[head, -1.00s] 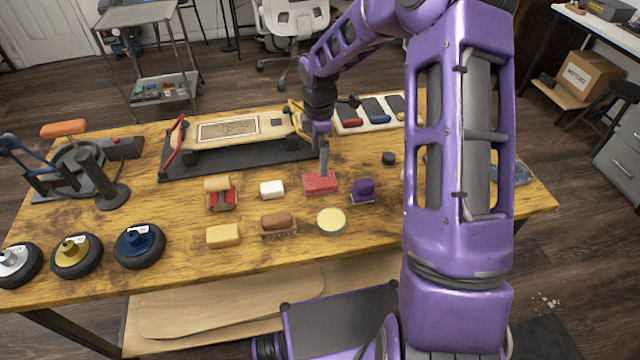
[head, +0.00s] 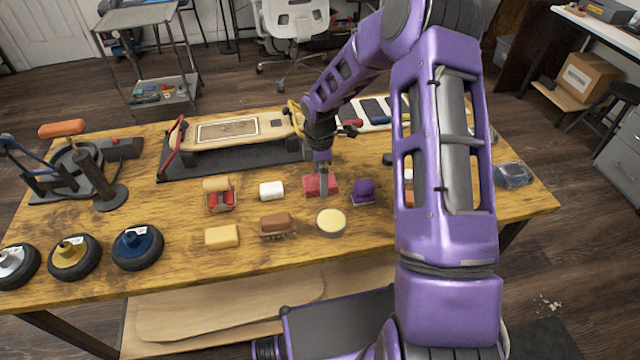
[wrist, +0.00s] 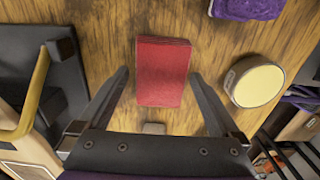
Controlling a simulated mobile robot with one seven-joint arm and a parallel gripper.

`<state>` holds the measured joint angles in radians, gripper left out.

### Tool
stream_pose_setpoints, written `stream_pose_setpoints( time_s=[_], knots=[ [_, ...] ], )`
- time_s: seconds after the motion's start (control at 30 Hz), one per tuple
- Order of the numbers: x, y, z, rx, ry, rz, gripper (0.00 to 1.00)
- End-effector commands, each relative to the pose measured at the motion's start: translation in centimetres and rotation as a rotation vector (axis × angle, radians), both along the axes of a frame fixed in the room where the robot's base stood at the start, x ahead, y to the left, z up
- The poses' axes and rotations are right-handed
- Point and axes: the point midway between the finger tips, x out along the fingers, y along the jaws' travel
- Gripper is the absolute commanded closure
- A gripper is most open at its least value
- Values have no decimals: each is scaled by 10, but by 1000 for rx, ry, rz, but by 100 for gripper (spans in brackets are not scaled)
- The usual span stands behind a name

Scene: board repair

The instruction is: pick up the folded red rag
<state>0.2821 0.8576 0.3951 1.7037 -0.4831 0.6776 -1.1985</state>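The folded red rag (head: 311,185) lies flat on the wooden table, right of the white block. It also shows in the wrist view (wrist: 163,72) as a red rectangular pad. My gripper (head: 324,183) is above the rag and partly covers it in the head view. In the wrist view my gripper (wrist: 162,85) is open, with one finger on each side of the rag. Gaps of bare table show between the rag and both fingers. The rag is not held.
A purple item (head: 363,192) and a round yellow-topped tin (head: 331,222) are close to the rag. The white block (head: 271,191) lies left of it. The skateboard deck (head: 235,131) in its clamps stands on a dark mat behind.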

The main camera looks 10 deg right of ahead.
Motion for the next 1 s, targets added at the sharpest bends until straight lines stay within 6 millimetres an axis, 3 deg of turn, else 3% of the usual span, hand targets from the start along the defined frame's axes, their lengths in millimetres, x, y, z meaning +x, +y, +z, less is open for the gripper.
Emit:
stream_pose_setpoints(
  time_s=[0.03,0.3,0.4,0.67,1.0],
  knots=[
    [0,0,0,0,0,0,11],
    [0,0,0,0,0,0,59],
    [0,0,0,0,0,0,73],
    [0,0,5,0,-1,0,73],
    [1,0,68,0,-3,0,73]
  ],
)
